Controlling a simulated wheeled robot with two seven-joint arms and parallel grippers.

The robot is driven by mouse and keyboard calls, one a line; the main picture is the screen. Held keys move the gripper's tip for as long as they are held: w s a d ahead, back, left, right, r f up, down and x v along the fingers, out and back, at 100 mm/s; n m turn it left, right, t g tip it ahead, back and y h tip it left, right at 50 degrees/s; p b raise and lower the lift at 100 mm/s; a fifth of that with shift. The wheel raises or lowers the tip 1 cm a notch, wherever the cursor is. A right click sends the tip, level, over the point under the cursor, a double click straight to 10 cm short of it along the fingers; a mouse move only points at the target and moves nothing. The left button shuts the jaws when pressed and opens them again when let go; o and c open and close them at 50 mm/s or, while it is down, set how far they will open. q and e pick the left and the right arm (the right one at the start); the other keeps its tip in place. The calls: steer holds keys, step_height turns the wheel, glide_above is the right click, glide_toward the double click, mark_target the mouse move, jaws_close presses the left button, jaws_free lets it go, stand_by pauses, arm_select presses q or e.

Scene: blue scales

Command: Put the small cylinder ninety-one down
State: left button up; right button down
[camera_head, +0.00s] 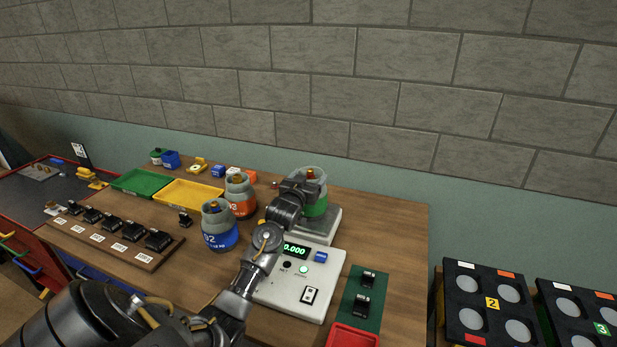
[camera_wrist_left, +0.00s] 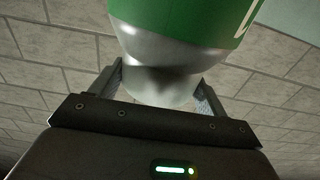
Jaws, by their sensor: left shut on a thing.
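My left gripper (camera_head: 303,187) is shut on a small grey cylinder with a green band (camera_head: 318,207). In the left wrist view the fingers (camera_wrist_left: 162,88) close on its pale metal part (camera_wrist_left: 160,60), below the green band. Its number cannot be read; only part of a white mark shows. The cylinder is over the pan (camera_head: 325,226) of the white scale (camera_head: 283,286), and the green display reads 0.000. I cannot tell whether its base touches the pan. My right gripper is not in view.
A blue-banded cylinder marked 92 (camera_head: 219,240) and an orange-banded one (camera_head: 240,208) stand left of the scale. Green (camera_head: 140,182) and yellow trays (camera_head: 188,193) lie farther left. A green mat (camera_head: 358,318) with black blocks lies right. The wooden table (camera_head: 398,240) is clear at right.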

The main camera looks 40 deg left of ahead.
arm_select(q)
steer(key=o, duration=1.7)
steer(key=shift+f, duration=0.1)
steer(key=o, duration=0.4)
steer(key=shift+s, duration=0.1)
steer(key=shift+c, duration=0.2)
steer(key=b+v, duration=0.3)
steer(key=v, duration=0.9)
